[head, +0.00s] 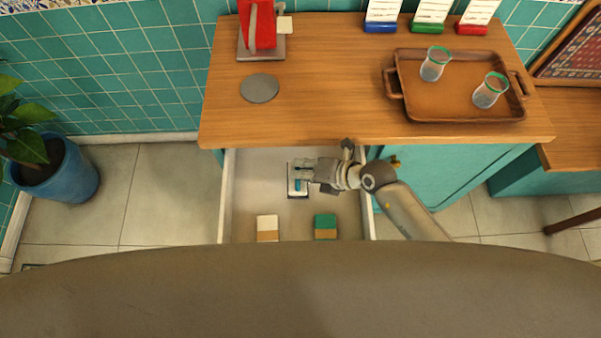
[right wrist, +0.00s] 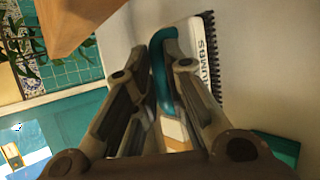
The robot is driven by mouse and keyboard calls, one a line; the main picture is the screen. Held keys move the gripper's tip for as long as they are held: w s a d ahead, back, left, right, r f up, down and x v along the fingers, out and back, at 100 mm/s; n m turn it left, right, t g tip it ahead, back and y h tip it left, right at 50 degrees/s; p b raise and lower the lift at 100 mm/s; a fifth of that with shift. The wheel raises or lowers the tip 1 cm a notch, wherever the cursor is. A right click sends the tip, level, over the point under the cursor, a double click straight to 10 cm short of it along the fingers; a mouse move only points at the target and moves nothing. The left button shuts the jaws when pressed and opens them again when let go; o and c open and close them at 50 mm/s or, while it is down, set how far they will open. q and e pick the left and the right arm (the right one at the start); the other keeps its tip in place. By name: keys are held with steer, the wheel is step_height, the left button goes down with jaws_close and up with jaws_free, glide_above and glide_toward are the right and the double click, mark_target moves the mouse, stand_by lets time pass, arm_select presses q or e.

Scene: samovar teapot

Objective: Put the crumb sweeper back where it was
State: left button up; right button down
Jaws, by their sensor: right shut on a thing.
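The crumb sweeper (head: 297,186) is a white block with dark bristles along its edge and a teal-blue handle. In the head view it is inside the open drawer (head: 228,200), towards its back middle. My right gripper (head: 302,172) reaches into the drawer from the right and is shut on the handle. The right wrist view shows the sweeper (right wrist: 197,36) with its handle between the fingers and part of the lettering "CRUMBS". The fingers hide part of it. I cannot tell whether it touches the drawer floor. My left gripper is not in view.
A white-and-tan block (head: 267,224) and a green-and-tan block (head: 325,222) are at the drawer's front. On the wooden top (head: 330,110) are a red object (head: 258,25), a grey disc (head: 260,88), and a brown tray (head: 450,109) with two glasses. Coloured card holders stand behind.

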steer(key=shift+w+a+f, duration=0.15)
steer(key=shift+f, duration=0.1)
steer(key=shift+w+a+f, duration=0.1)
steer(key=shift+a+f, duration=0.05)
steer(key=shift+f, duration=1.55)
steer(key=c, duration=1.5)
jaws_free()
steer(key=shift+f, duration=0.15)
steer(key=v, duration=1.2)
steer(key=shift+r, duration=0.2)
